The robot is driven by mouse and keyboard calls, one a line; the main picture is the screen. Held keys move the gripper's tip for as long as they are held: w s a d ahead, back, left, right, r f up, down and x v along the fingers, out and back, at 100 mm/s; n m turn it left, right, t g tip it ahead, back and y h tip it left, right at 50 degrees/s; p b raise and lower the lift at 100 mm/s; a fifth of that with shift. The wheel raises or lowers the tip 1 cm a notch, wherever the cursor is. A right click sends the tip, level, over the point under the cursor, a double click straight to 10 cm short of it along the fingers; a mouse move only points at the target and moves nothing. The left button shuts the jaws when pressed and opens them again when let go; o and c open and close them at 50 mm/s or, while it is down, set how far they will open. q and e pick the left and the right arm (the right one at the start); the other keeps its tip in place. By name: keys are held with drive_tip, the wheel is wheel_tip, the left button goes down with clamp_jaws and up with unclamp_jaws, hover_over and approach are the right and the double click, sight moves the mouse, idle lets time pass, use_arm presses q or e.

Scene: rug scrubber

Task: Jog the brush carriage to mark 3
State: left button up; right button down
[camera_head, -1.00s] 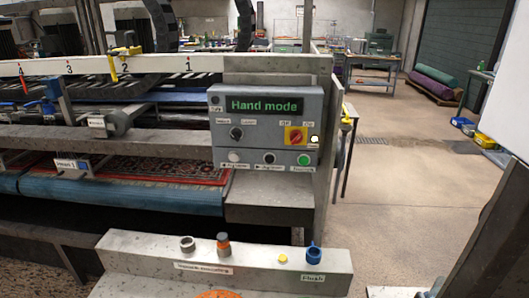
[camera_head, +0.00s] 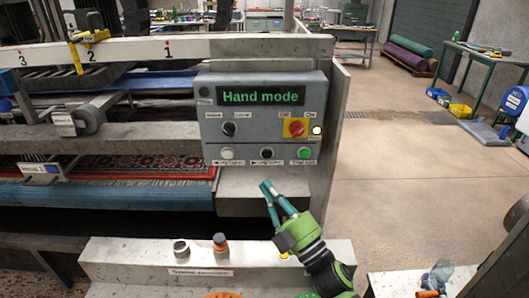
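The control panel (camera_head: 262,122) stands ahead, its screen (camera_head: 260,95) reading "Hand mode". A white button (camera_head: 227,153), a black button (camera_head: 266,153) and a green button (camera_head: 304,153) sit in its bottom row; their small labels are blurred. A black selector (camera_head: 229,129) and a red switch (camera_head: 297,128) on yellow are above. A yellow pointer (camera_head: 75,57) hangs on the white scale rail (camera_head: 125,50), just left of mark 2; mark 3 (camera_head: 22,60) is further left. My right gripper (camera_head: 266,184) is below the panel, apart from the buttons, fingertips together and empty. My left gripper is not in view.
A patterned rug (camera_head: 150,166) lies in the machine at left.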

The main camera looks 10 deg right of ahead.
sight(267, 154)
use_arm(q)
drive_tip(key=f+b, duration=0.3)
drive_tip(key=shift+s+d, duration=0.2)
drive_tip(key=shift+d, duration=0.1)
use_arm(e)
drive_tip(key=w+d, duration=0.2)
drive_tip(key=w, duration=0.6)
drive_tip(key=shift+w, duration=0.3)
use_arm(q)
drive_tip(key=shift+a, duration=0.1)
use_arm(e)
drive_tip(key=shift+a, duration=0.1)
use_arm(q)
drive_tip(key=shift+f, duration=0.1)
use_arm(e)
drive_tip(key=shift+w, duration=0.15)
idle(0.4)
drive_tip(key=shift+w, duration=0.3)
